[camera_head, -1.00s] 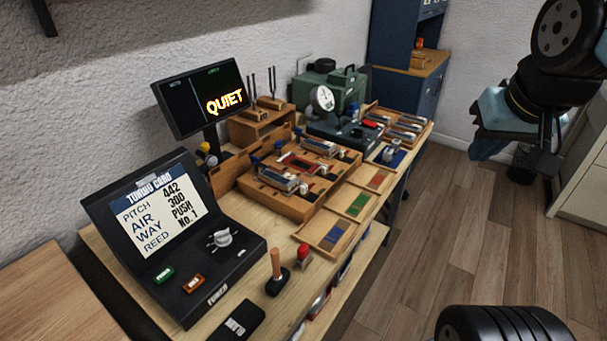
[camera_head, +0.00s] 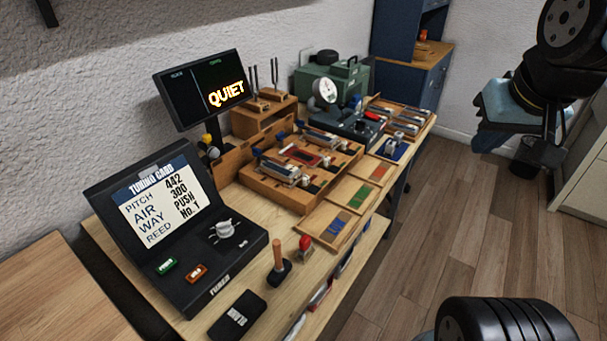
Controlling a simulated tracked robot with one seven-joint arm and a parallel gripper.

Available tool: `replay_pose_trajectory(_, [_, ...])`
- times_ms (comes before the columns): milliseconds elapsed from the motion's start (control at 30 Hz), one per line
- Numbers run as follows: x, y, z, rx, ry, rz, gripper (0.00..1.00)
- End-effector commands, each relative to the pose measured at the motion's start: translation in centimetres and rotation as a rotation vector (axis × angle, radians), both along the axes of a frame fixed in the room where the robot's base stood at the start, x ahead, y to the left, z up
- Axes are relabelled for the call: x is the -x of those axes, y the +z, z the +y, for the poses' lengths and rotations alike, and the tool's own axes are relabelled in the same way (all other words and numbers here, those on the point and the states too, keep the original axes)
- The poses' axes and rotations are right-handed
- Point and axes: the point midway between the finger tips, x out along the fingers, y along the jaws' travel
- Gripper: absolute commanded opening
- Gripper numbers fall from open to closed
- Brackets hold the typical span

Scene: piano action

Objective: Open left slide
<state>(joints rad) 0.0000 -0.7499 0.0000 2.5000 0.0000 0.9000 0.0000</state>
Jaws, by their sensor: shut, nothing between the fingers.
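A wooden rack (camera_head: 270,190) on the bench carries metal reed pieces with blue ends. The nearer, left metal piece (camera_head: 282,172) lies along its left part, and another metal piece (camera_head: 322,138) lies farther back. Which part is the left slide, and whether it is open, is too small to tell. My gripper (camera_head: 546,160) hangs at the right of the picture, over the floor, dark and partly hard to make out. It is shut and empty, well away from the bench and touching nothing there.
A black console with a tuning card (camera_head: 160,205) stands at the near left, and a screen reading QUIET (camera_head: 205,90) behind it. A wooden-handled tool (camera_head: 279,262) and red-topped piece (camera_head: 305,244) stand near the front edge. Floor (camera_head: 440,230) right of the bench is clear.

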Motion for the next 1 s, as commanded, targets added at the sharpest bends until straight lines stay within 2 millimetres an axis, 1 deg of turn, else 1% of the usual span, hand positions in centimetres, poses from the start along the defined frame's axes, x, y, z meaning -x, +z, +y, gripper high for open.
replay_pose_trajectory(67, [0.0,0.0,0.0,0.000,0.000,0.000,0.01])
replay_pose_trajectory(167, [-0.2,0.1,0.1,-0.005,-0.001,0.003,0.11])
replay_pose_trajectory(233, [-0.7,0.2,0.3,-0.018,-0.003,0.012,0.17])
replay_pose_trajectory(367, [-2.5,0.4,1.4,-0.069,-0.020,0.053,0.30])
replay_pose_trajectory(467, [-4.6,0.4,2.6,-0.119,-0.046,0.100,0.39])
replay_pose_trajectory(567, [-6.6,0.2,4.1,-0.159,-0.078,0.151,0.40])
replay_pose_trajectory(767, [-10.6,-0.6,7.7,-0.212,-0.150,0.249,0.40])
replay_pose_trajectory(867, [-12.4,-1.3,9.9,-0.226,-0.192,0.297,0.40])
replay_pose_trajectory(1000, [-14.7,-2.7,13.3,-0.229,-0.253,0.360,0.40])
